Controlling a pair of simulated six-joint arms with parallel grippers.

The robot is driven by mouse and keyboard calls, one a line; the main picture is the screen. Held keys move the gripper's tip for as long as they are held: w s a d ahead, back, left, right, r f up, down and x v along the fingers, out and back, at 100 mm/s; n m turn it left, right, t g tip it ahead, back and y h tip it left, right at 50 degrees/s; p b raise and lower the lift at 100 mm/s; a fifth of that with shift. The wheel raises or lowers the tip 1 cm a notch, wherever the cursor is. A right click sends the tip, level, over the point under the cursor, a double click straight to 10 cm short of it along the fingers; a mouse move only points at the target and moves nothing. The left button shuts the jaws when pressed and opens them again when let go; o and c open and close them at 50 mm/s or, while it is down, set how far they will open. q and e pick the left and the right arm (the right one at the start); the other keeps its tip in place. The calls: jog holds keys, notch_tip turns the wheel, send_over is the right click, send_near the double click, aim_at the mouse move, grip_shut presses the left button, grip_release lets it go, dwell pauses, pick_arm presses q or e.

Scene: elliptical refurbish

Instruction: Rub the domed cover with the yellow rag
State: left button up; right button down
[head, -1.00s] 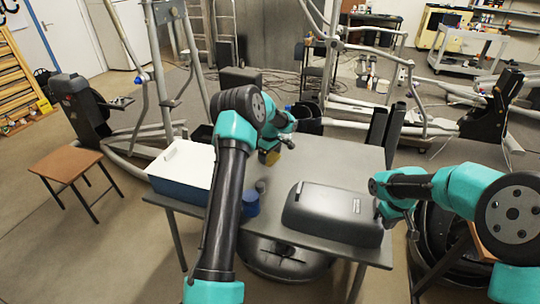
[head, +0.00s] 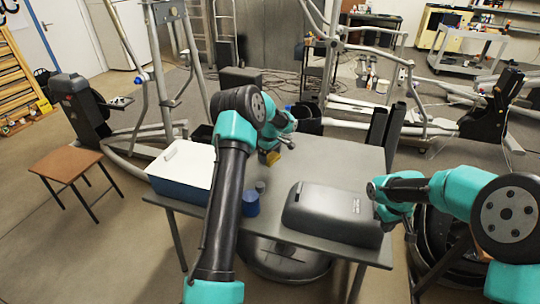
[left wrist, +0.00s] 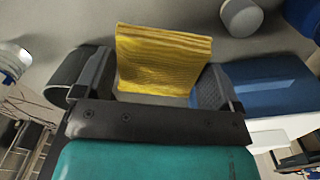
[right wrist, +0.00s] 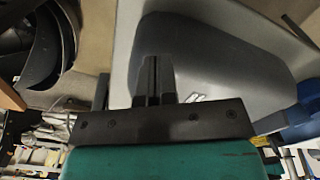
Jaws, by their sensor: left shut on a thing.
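The domed cover (head: 335,210) is a dark grey, rounded housing on the right front of the grey table; it also fills much of the right wrist view (right wrist: 225,60). The yellow rag (left wrist: 165,58) is between the fingers of my left gripper (left wrist: 150,85). In the head view, the rag (head: 272,158) shows small near the table's back left, apart from the cover. My left gripper is shut on it. My right gripper (right wrist: 154,75) has its fingers together, with nothing visible between them, beside the cover's right end.
A blue box with a white top (head: 182,168) stands at the table's left. A blue cylinder (head: 250,203) and a small grey cylinder (head: 260,186) stand between my left arm and the cover. The table's back right (head: 345,160) is clear.

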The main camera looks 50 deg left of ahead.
jog(key=shift+f, duration=1.35)
dwell(0.5)
pick_arm(q)
jog(key=d+r+m, duration=0.3)
jog(key=d, duration=0.7)
jog(key=w+d+r+m, duration=0.1)
jog(key=d+r+m, duration=0.1)
jog(key=d, duration=0.8)
jog(key=d+r+m, duration=0.3)
jog(key=d+m, duration=0.1)
jog(key=d, duration=0.7)
jog(key=shift+w+r, duration=0.3)
jog(key=shift+d+f, duration=0.1)
send_over(328, 195)
jog(key=shift+d+f, duration=0.1)
jog(key=shift+f, duration=2.8)
jog(key=shift+f, duration=1.05)
